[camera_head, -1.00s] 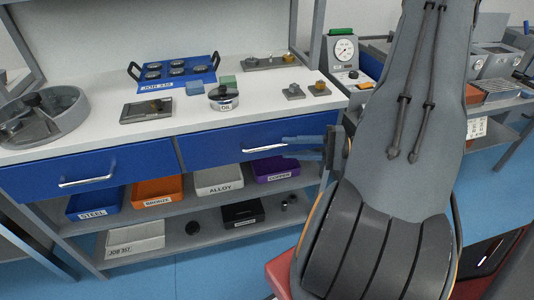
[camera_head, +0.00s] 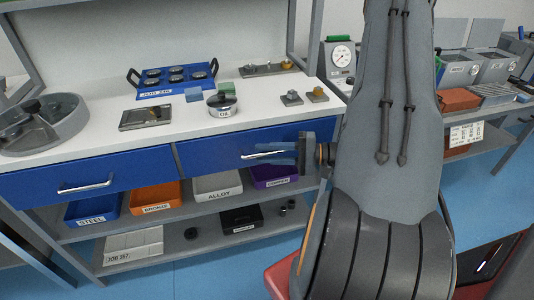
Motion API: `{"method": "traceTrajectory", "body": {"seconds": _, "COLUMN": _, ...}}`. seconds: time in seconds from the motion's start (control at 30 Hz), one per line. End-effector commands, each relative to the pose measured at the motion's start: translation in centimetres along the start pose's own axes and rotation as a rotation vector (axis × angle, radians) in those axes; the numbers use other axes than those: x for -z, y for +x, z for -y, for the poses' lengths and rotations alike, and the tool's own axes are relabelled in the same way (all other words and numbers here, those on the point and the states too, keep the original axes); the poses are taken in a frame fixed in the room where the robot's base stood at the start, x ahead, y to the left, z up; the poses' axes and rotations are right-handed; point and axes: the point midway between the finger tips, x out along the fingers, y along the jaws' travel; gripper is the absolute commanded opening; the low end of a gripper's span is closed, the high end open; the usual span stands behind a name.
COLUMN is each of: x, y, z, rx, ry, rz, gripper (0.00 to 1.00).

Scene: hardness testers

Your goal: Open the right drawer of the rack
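The rack is a white-topped bench with two blue drawers side by side under the top. The right drawer (camera_head: 215,153) looks closed, its front in line with the left drawer. Its silver bar handle (camera_head: 250,156) shows to the left of my fingers. My gripper (camera_head: 268,153) is at the right part of this handle, its blue fingers pointing left and overlapping it in the picture. The blue fingers blend with the drawer front, so I cannot tell whether they grip the handle. The drawer's right end is partly hidden by my gripper and arm.
The left drawer (camera_head: 60,180) is closed. Open shelves below hold blue, orange, grey and purple bins (camera_head: 274,177). On the top stand a blue tray (camera_head: 178,92), an oil pot (camera_head: 222,105) and small metal parts. Blue floor (camera_head: 215,268) lies clear in front.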

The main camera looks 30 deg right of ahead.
Motion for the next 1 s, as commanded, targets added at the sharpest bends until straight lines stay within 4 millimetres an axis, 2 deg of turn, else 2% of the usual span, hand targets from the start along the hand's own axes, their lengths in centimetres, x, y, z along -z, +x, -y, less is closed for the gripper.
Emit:
{"method": "traceTrajectory", "body": {"seconds": 0.03, "x": 0.0, "y": 0.0, "z": 0.0, "rx": 0.0, "ry": 0.0, "rz": 0.0, "gripper": 0.16}}
{"method": "traceTrajectory", "body": {"seconds": 0.13, "x": 0.0, "y": 0.0, "z": 0.0, "rx": 0.0, "ry": 0.0, "rz": 0.0, "gripper": 0.0}}
{"method": "traceTrajectory", "body": {"seconds": 0.4, "x": -0.1, "y": -0.1, "z": 0.0, "rx": 0.0, "ry": 0.0, "rz": 0.0, "gripper": 0.0}}
{"method": "traceTrajectory", "body": {"seconds": 0.57, "x": -0.8, "y": -0.4, "z": -0.1, "rx": 0.0, "ry": 0.002, "rz": -0.001, "gripper": 0.0}}
{"method": "traceTrajectory", "body": {"seconds": 0.77, "x": -3.8, "y": -1.7, "z": -0.7, "rx": 0.001, "ry": 0.006, "rz": -0.003, "gripper": 0.0}}
{"method": "traceTrajectory", "body": {"seconds": 1.0, "x": -9.4, "y": -4.0, "z": -1.8, "rx": 0.003, "ry": 0.006, "rz": -0.004, "gripper": 0.0}}
